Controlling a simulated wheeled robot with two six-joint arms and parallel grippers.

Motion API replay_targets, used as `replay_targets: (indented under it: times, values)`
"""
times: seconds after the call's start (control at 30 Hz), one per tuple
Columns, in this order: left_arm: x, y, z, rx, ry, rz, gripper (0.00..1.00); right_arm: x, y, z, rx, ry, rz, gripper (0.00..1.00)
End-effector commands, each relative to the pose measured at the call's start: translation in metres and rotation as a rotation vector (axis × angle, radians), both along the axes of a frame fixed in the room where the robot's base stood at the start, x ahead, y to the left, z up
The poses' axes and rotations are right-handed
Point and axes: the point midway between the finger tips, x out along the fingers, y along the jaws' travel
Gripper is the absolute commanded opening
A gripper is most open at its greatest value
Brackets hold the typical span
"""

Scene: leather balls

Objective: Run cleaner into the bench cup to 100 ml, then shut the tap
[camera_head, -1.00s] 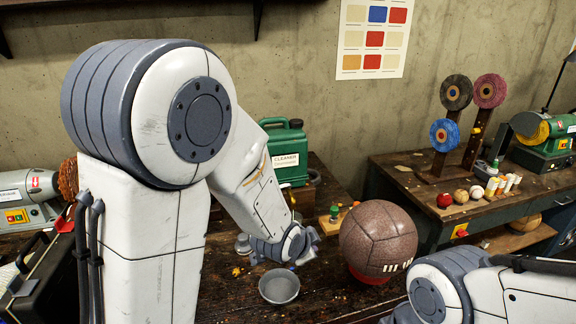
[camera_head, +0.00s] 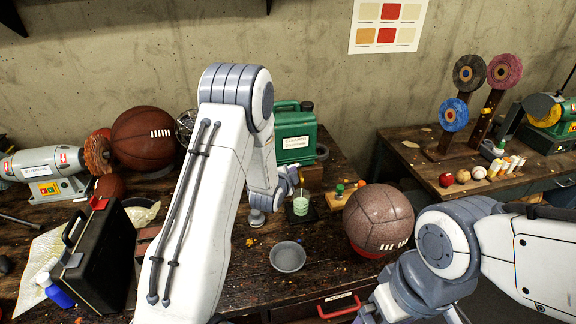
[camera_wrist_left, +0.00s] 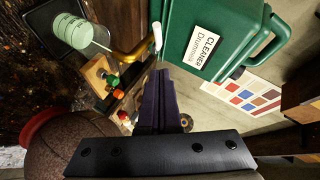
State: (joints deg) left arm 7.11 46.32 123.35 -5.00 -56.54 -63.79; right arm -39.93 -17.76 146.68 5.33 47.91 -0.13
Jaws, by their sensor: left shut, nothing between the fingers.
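The green cleaner jug (camera_head: 295,138) stands at the back of the bench on a wooden block; its label shows in the left wrist view (camera_wrist_left: 205,50). A brass tap (camera_wrist_left: 135,55) with a white-tipped lever (camera_wrist_left: 157,36) sits beside the jug. The clear bench cup (camera_head: 301,206) stands on a dark square pad and holds pale green liquid; it also shows in the left wrist view (camera_wrist_left: 74,32). A thin pale streak runs between spout and cup. My left gripper (camera_head: 290,180) is shut and empty, its fingertips close to the lever. Contact is unclear.
A grey bowl (camera_head: 288,257) lies in front of the cup. A large brown ball (camera_head: 378,222) on a red ring stands to the right, with small bottles on a wooden rack (camera_head: 340,196) behind it. A black case (camera_head: 103,262) stands at left. My right arm's end is cut off.

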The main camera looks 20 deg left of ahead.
Motion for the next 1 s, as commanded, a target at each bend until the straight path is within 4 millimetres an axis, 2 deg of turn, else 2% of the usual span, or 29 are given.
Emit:
replay_targets:
  times: [0.03,0.1,0.3,0.5,0.87,1.0]
  values:
    - [0.009,0.000,-0.001,0.000,0.001,0.000,0.00,0.000,0.000,0.009,0.000,0.000,0.001,1.00]
    - [0.018,0.004,-0.006,0.000,0.001,0.002,0.00,0.000,0.000,0.015,0.000,0.000,0.002,1.00]
    - [0.029,0.021,-0.020,-0.001,0.001,0.002,0.00,0.000,0.000,0.027,0.000,0.000,0.004,1.00]
    - [0.034,0.027,-0.027,-0.001,0.000,0.000,0.00,0.000,0.000,0.030,0.000,0.000,0.005,1.00]
    - [0.035,0.026,-0.028,-0.002,-0.001,-0.004,0.00,0.000,0.000,0.028,0.000,0.000,0.005,1.00]
    - [0.042,0.009,-0.030,-0.003,-0.004,-0.058,0.00,0.000,0.000,0.019,0.000,0.000,0.004,1.00]
